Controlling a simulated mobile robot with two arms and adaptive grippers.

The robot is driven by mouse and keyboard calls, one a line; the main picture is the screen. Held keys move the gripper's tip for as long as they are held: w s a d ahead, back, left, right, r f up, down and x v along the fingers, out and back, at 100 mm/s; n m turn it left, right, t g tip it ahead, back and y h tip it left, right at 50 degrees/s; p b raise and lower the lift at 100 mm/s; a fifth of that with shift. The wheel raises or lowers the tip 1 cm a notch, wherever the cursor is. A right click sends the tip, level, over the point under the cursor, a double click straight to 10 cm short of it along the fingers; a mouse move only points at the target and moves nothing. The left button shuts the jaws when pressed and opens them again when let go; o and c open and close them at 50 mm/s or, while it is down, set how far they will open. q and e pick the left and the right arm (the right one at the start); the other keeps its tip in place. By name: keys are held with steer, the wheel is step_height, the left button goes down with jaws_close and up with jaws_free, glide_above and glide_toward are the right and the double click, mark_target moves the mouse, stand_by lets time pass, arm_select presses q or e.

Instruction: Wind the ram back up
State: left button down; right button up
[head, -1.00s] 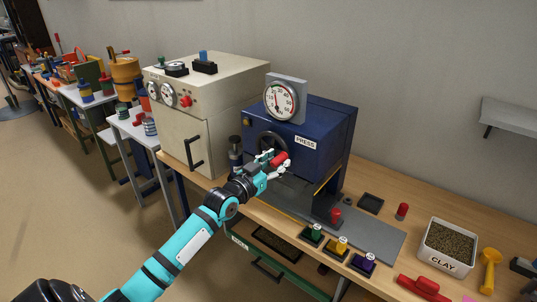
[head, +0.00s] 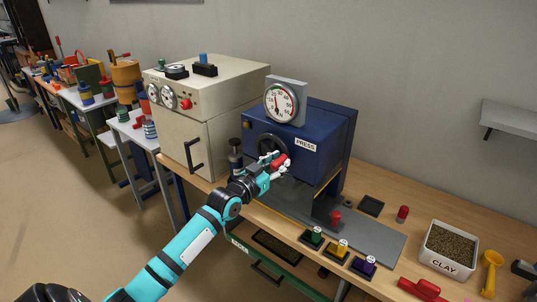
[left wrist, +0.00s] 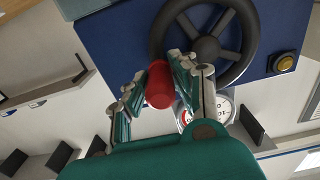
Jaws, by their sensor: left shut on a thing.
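The blue press (head: 325,135) stands on the wooden bench with a black spoked handwheel (head: 268,142) on its front. The wheel also shows in the left wrist view (left wrist: 243,38), with a red crank knob (left wrist: 159,86) near its rim. My left gripper (head: 279,163) is shut on the red knob, with its fingers on either side of it. The knob (head: 278,160) is partly hidden by the fingers in the head view. A round dial gauge (head: 281,103) sits on top of the press. The ram is not clearly visible.
A cream oven (head: 215,95) stands left of the press.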

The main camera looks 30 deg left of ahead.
arm_select(q)
steer(key=f, duration=0.1)
steer(key=f+b, duration=0.2)
steer(key=shift+a+f, duration=0.3)
steer(key=a+f+b, duration=0.2)
steer(key=b, duration=0.1)
steer(key=shift+w+a+f, duration=0.1)
steer(key=shift+a, duration=0.15)
steer(key=shift+b, duration=0.35)
